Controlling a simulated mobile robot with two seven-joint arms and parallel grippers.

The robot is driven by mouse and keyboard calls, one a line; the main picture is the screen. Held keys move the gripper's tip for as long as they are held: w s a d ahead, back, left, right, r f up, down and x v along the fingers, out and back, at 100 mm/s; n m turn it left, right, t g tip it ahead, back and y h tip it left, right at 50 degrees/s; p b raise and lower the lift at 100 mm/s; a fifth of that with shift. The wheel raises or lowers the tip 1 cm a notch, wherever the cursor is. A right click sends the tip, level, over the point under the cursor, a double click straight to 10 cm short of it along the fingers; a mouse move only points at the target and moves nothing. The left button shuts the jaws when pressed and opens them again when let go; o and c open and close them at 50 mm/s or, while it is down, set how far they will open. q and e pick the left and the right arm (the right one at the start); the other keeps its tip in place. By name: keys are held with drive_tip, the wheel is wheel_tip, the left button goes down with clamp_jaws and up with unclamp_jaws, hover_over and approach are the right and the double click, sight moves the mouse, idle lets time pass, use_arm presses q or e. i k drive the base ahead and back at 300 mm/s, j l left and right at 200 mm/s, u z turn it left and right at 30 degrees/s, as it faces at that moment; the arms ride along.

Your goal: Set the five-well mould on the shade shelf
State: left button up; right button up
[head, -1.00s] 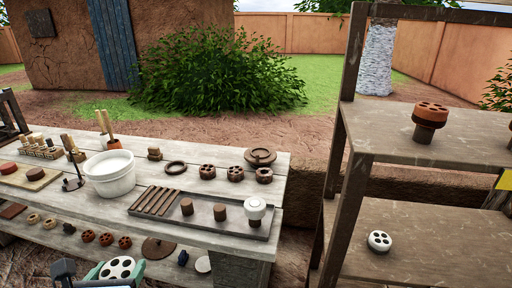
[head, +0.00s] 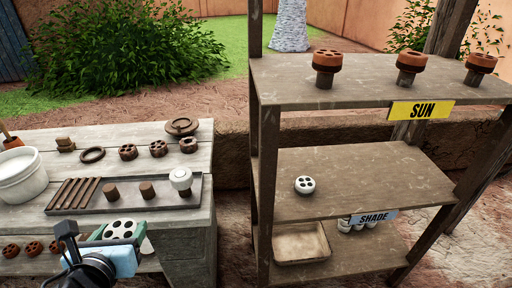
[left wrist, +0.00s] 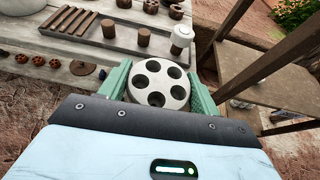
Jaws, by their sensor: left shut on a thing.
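The white five-well mould (head: 121,230) is held in my left gripper (head: 119,236), low at the bottom left of the head view, in front of the workbench. In the left wrist view the round mould (left wrist: 158,84) sits between the green fingers, its dark wells facing the camera. The shade shelf (head: 385,172) is the middle board of the wooden rack, with a SHADE label (head: 374,216) on its front edge. A white mould with dark wells (head: 304,185) stands on its left part. My left gripper is left of the rack and apart from it. My right gripper is not in view.
The workbench (head: 60,144) holds a tray (head: 150,198) with brown pieces and a white-topped piece. The rack's front left post (head: 266,190) stands between gripper and shelf. The SUN board (head: 300,82) above carries red-topped pieces. The shade shelf's middle and right are bare.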

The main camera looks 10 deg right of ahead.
sight(355, 185)
drive_tip(key=z, duration=2.55)
drive_tip(key=k+j+z, duration=0.1)
drive_tip(key=z, duration=0.15)
drive_tip(key=k+j, duration=0.4)
drive_tip(key=j, duration=0.15)
drive_tip(key=k+j, duration=0.4)
drive_tip(key=j, duration=0.15)
drive_tip(key=k+j, duration=0.35)
drive_tip(key=j, duration=0.25)
drive_tip(key=k+j, duration=0.4)
drive_tip(key=j, duration=0.15)
drive_tip(key=i+l, duration=0.15)
drive_tip(key=i, duration=0.5)
